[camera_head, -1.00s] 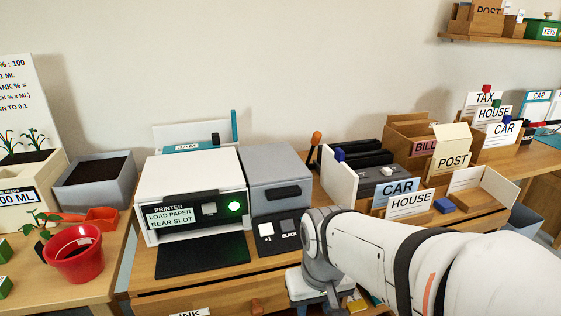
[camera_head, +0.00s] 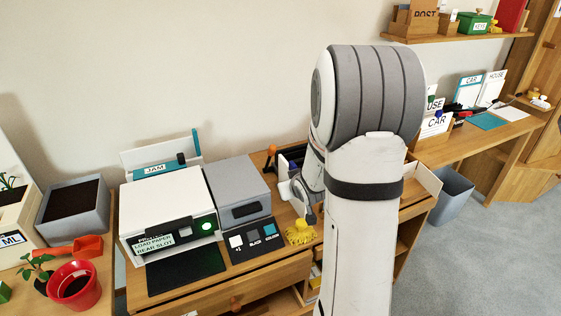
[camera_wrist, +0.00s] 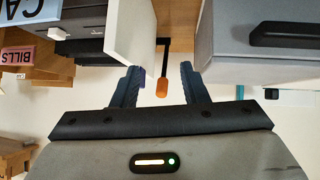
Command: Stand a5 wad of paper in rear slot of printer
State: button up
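The white printer (camera_head: 167,205), with a "load paper rear slot" label and a lit green button, stands left of centre in the head view. Behind it rises a pale rear panel with a blue "JAM" label (camera_head: 155,170) and a teal upright lever (camera_head: 196,143). I cannot make out an A5 wad for certain. My gripper (camera_wrist: 160,78) is open and empty in the wrist view. An orange-tipped handle (camera_wrist: 162,88) shows beyond the gap. In the head view my arm hides most of that area.
A grey box (camera_head: 237,192) stands right of the printer; it also shows in the wrist view (camera_wrist: 265,45). A yellow object (camera_head: 300,232) lies near the desk front. A red pot (camera_head: 75,287) and a planter (camera_head: 73,205) are at left. A label marked "BILLS" (camera_wrist: 18,56) is nearby.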

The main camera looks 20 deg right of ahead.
aim_at(291, 164)
jog(key=w+d+t+y+p, duration=0.1)
jog(key=w+d+t+p, duration=0.1)
jog(key=w+d+r+t+y+p, duration=0.1)
jog(key=w+d+t+p, duration=0.1)
jog(key=shift+d, duration=0.2)
jog(key=p+x, duration=0.2)
jog(key=x, duration=0.5)
jog(key=shift+w+d+p, duration=0.2)
jog(key=shift+w+p, duration=0.15)
jog(key=shift+w, duration=0.05)
grip_shut()
